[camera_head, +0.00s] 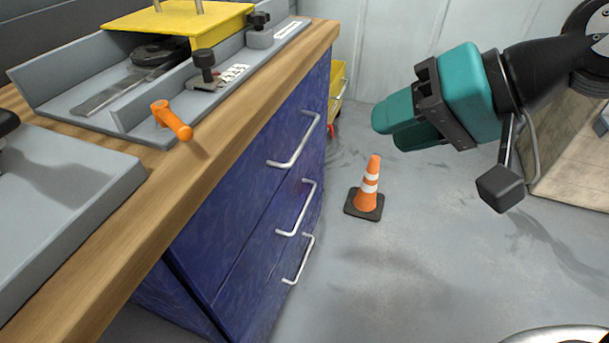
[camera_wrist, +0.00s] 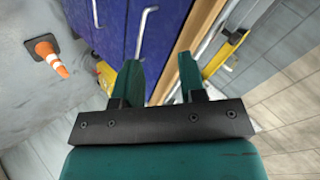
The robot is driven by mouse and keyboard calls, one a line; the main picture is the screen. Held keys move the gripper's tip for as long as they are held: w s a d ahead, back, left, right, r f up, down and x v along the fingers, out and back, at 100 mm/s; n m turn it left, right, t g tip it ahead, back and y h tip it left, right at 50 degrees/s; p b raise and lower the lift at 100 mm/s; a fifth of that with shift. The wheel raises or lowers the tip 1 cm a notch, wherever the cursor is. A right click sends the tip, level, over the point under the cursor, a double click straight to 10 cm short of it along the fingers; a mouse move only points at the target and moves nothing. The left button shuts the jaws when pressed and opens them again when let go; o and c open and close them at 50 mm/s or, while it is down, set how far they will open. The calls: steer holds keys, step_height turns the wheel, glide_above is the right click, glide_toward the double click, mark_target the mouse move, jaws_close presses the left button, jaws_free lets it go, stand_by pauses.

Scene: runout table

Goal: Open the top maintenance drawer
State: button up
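The top maintenance drawer (camera_head: 275,128) is the upper blue front under the wooden worktop. It looks shut, flush with the fronts below. Its silver bar handle (camera_head: 299,143) stands out from the front; it also shows in the wrist view (camera_wrist: 143,32), ahead of the fingers. My gripper (camera_head: 390,125) is teal with a dark bracket and hangs in the air to the right of the drawers, clear of the handle. In the wrist view, my gripper (camera_wrist: 162,78) has its two fingers apart with nothing between them.
Two lower drawer handles (camera_head: 299,210) (camera_head: 301,262) stick out below. An orange cone (camera_head: 368,187) stands on the floor beyond the cabinet. The worktop (camera_head: 225,125) carries grey metal fixtures and an orange handle (camera_head: 172,120).

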steer(key=w+d+f+m+t+y+b, duration=0.1)
steer(key=w+f+m+t+b, duration=0.25)
steer(key=f+b, duration=0.4)
steer(key=w+f+m+t+y+b, duration=0.15)
steer(key=w+f+m+b, duration=0.25)
steer(key=f+b, duration=0.4)
steer(key=m+t+p, duration=0.1)
steer(key=t+p, duration=0.1)
steer(key=p, duration=0.5)
glide_toward(305, 136)
steer(key=p+x, duration=0.5)
steer(key=x, duration=0.3)
steer(key=shift+w+a+f, duration=0.1)
steer(key=shift+w+a, duration=0.1)
steer(key=shift+w, duration=0.05)
steer(key=shift+w+a+f, duration=0.4)
steer(key=shift+w+a, duration=0.1)
steer(key=shift+a, duration=0.05)
jaws_close()
